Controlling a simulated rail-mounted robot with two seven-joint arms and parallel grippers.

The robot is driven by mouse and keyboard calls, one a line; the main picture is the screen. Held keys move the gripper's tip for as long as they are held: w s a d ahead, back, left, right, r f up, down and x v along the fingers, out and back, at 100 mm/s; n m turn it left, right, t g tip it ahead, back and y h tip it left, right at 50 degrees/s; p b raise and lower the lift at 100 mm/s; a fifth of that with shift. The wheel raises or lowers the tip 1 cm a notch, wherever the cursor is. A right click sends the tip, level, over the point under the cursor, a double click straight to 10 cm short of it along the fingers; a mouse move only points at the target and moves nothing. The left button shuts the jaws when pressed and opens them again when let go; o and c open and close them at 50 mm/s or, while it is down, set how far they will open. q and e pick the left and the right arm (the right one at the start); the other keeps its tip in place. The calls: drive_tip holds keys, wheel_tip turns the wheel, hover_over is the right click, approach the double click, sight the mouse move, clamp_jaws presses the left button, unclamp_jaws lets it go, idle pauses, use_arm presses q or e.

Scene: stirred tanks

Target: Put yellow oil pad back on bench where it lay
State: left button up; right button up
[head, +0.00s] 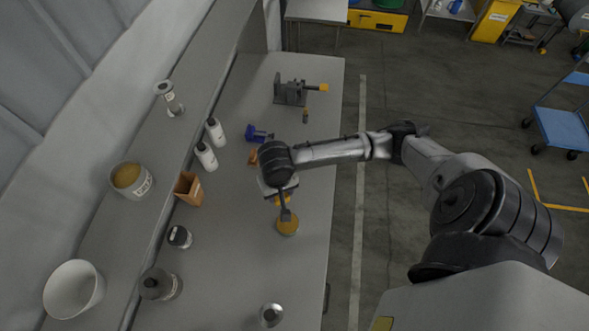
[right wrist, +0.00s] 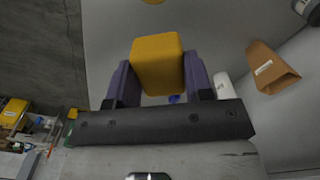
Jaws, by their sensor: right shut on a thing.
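The yellow oil pad (right wrist: 157,62) is a thick yellow block between the two fingers of my right gripper (right wrist: 158,75) in the right wrist view. The gripper is shut on it. In the head view my right gripper (head: 284,205) is over the middle of the grey bench (head: 255,275), and only a little of the pad shows beside the fingers. I cannot tell exactly how far the pad is above the bench. My left gripper is not in view.
A round ochre thing (head: 288,226) lies on the bench just below my right gripper. An orange-brown box (head: 188,188), white bottles (head: 206,156), a blue tool (head: 258,134) and a vise (head: 290,92) stand around. A metal cup (head: 271,315) is at the near end.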

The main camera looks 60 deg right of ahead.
drive_tip(key=s+d+f+m+b, duration=0.2)
drive_tip(key=d+f+m+b, duration=0.3)
drive_tip(key=d, duration=0.6)
drive_tip(key=s+d+f+m+b, duration=0.2)
drive_tip(key=d+f+m, duration=0.4)
drive_tip(key=d+f, duration=0.3)
drive_tip(key=w+f, duration=0.1)
drive_tip(key=w, duration=0.2)
drive_tip(key=w+d+f+b, duration=0.1)
drive_tip(key=w+f, duration=0.1)
drive_tip(key=w, duration=0.2)
drive_tip(key=w+f+b, duration=0.1)
drive_tip(key=w+f, duration=0.1)
drive_tip(key=w, duration=0.1)
drive_tip(key=shift+w+d+f, duration=0.1)
drive_tip(key=shift+w+d, duration=0.15)
drive_tip(key=shift+d, duration=0.05)
drive_tip(key=shift+w+f, duration=0.4)
drive_tip(key=shift+w, duration=0.05)
wheel_tip(320, 180, down, 4)
drive_tip(key=shift+r, duration=0.2)
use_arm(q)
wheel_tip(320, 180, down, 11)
use_arm(e)
drive_tip(key=shift+f, duration=0.1)
drive_tip(key=o, duration=0.9)
drive_tip(key=shift+f, duration=0.1)
drive_tip(key=shift+c, duration=0.2)
